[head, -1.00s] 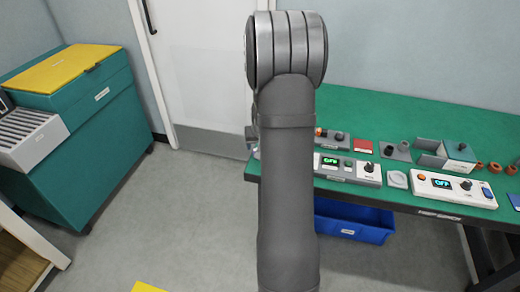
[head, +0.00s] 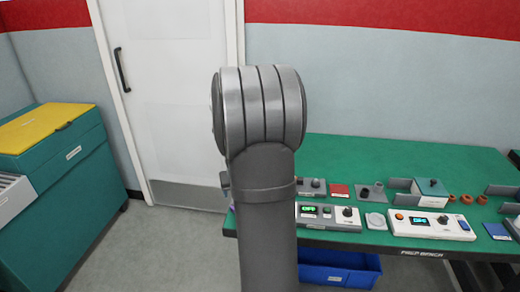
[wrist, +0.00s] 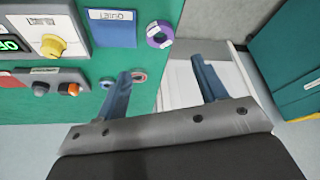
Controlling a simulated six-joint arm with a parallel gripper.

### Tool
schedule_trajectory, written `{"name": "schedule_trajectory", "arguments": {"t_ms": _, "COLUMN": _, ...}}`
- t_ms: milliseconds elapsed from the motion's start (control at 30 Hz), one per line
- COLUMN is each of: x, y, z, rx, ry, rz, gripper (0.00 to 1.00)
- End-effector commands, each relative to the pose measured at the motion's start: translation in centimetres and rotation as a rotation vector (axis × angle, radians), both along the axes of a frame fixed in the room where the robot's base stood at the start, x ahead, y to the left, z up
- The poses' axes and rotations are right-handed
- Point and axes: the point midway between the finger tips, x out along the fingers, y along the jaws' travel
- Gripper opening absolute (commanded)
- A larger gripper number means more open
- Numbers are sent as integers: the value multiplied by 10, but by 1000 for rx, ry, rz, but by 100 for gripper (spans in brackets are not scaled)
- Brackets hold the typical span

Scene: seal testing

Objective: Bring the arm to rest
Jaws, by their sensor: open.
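My gripper (wrist: 160,67) is open and empty in the wrist view. Its two blue fingers stand apart, the left one over the green bench and the right one over a white surface beyond the bench edge. A purple ring (wrist: 159,34) lies on the bench ahead of the left finger. A pinkish ring (wrist: 139,77) and a grey ring (wrist: 108,82) lie close to the left fingertip; I cannot tell if the finger touches them. In the head view my upright arm fills the middle, and my gripper is hidden behind it.
The green bench (head: 400,158) at right holds control boxes, including a white one (head: 432,225), and small parts. A blue bin (head: 340,272) sits below. A teal cabinet (head: 70,195) stands at left, with open floor (head: 165,250) between.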

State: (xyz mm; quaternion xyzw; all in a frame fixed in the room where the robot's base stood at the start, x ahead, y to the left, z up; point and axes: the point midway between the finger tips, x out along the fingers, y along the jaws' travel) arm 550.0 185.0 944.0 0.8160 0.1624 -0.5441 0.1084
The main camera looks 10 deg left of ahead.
Motion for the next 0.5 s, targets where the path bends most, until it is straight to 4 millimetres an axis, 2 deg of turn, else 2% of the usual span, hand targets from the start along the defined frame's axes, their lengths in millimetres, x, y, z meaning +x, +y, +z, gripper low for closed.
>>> {"name": "schedule_trajectory", "arguments": {"t_ms": 500, "x": 26, "y": 11, "z": -72, "rx": -2, "ry": 4, "rz": 0, "gripper": 65}}
